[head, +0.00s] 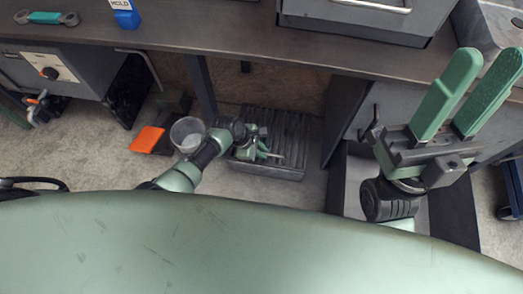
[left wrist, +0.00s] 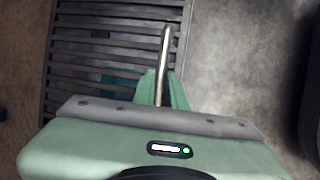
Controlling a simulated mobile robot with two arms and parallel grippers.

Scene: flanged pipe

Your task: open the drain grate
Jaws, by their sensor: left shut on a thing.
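The drain grate (head: 292,135) is a dark slatted panel on the floor under the workbench. In the left wrist view its slats (left wrist: 85,60) fill the upper left. My left gripper (head: 268,154) is low over the grate's front part. I cannot tell how the handle joins the grate or whether the grate is raised. My right gripper (head: 480,88) is raised at the right, open and empty.
The workbench (head: 230,32) overhangs the grate. A clear bucket (head: 187,134) and an orange object (head: 147,139) are to its left. A dark cabinet side (head: 345,105) stands close on its right. Bare concrete (head: 95,150) lies at the left.

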